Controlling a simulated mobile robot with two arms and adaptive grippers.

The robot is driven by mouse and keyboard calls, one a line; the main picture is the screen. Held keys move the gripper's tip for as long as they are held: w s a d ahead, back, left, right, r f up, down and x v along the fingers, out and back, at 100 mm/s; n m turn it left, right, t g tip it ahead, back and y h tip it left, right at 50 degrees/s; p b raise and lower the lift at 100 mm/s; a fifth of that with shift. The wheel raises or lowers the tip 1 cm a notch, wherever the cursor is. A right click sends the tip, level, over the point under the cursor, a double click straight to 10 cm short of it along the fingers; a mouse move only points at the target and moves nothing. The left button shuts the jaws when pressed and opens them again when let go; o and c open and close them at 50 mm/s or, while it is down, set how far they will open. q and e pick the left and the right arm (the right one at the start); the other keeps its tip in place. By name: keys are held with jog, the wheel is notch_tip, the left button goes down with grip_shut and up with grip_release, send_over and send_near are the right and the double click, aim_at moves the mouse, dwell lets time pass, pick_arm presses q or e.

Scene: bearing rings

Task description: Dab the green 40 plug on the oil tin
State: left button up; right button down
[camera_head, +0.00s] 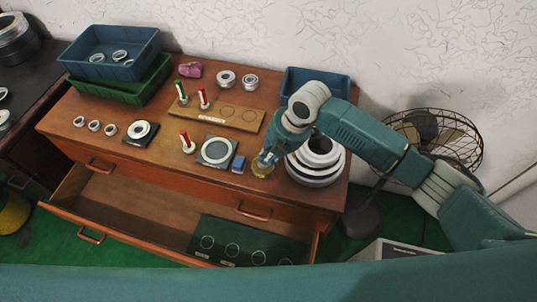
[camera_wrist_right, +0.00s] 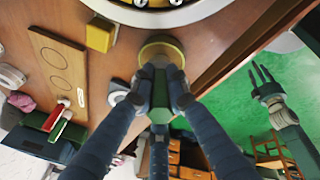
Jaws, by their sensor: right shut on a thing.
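The oil tin (camera_head: 262,169) is a small round brass-coloured tin near the front right of the wooden bench top. It also shows in the right wrist view (camera_wrist_right: 161,46). My right gripper (camera_head: 268,155) is directly over the tin, pointing down. In the right wrist view its fingers (camera_wrist_right: 160,80) are shut on a green plug (camera_wrist_right: 160,95), mostly hidden between them. Whether the plug's lower end touches the tin I cannot tell. My left gripper (camera_wrist_right: 266,88) shows at the right of the wrist view, open and empty above the green floor.
A stack of large rings (camera_head: 315,165) stands right of the tin, close to my gripper. Left of the tin are a small blue block (camera_head: 238,164), a ring on a dark pad (camera_head: 229,161) and a red-handled plug (camera_head: 186,142). A wooden board (camera_head: 245,122) lies behind. An open drawer (camera_head: 130,215) juts out in front.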

jog(key=shift+r+p, duration=3.3)
jog(key=shift+r, duration=0.3)
